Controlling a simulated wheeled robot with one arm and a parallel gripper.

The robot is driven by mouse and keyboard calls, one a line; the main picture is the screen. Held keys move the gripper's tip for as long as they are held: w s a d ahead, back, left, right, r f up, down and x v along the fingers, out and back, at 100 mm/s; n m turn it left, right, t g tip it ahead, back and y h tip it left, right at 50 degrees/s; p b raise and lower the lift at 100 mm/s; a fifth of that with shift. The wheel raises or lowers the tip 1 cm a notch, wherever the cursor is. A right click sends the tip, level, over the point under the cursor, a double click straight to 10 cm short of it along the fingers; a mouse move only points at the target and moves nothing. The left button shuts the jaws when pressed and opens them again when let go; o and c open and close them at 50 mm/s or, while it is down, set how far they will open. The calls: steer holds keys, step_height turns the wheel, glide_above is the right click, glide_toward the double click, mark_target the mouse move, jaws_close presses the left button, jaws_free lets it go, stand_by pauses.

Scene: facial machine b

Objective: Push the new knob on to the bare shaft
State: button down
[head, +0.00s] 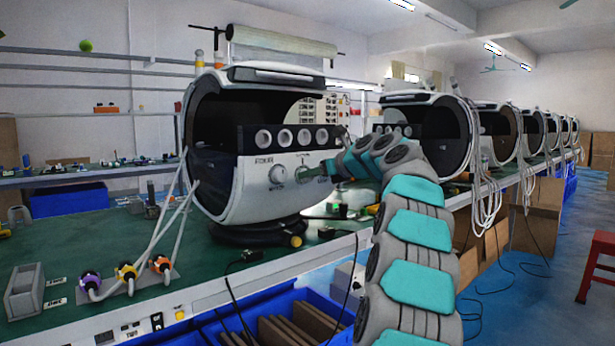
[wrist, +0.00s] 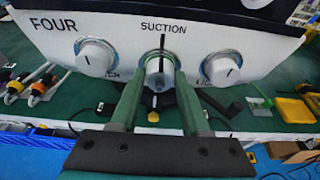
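The white machine (head: 225,185) stands on the green bench, its front panel facing me. In the wrist view a pale round knob (wrist: 159,72) with a dark vertical line sits between my fingertips, under the SUCTION label. My gripper (wrist: 160,82) is close against the panel, with one green finger on each side of this knob, and looks shut on it. The bare shaft is not visible; the knob covers that spot. I cannot tell how far on the knob sits. In the head view my gripper (head: 312,172) hides most of the middle of the panel.
White knobs sit left (wrist: 95,57) and right (wrist: 220,68) of the middle one, close to my fingers. A plate with coloured cable connectors (head: 126,272) and a grey tray (head: 25,290) lie at the bench's left. A blue bin (head: 275,325) is below its edge.

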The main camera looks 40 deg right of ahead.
steer(key=shift+c, duration=1.5)
jaws_free()
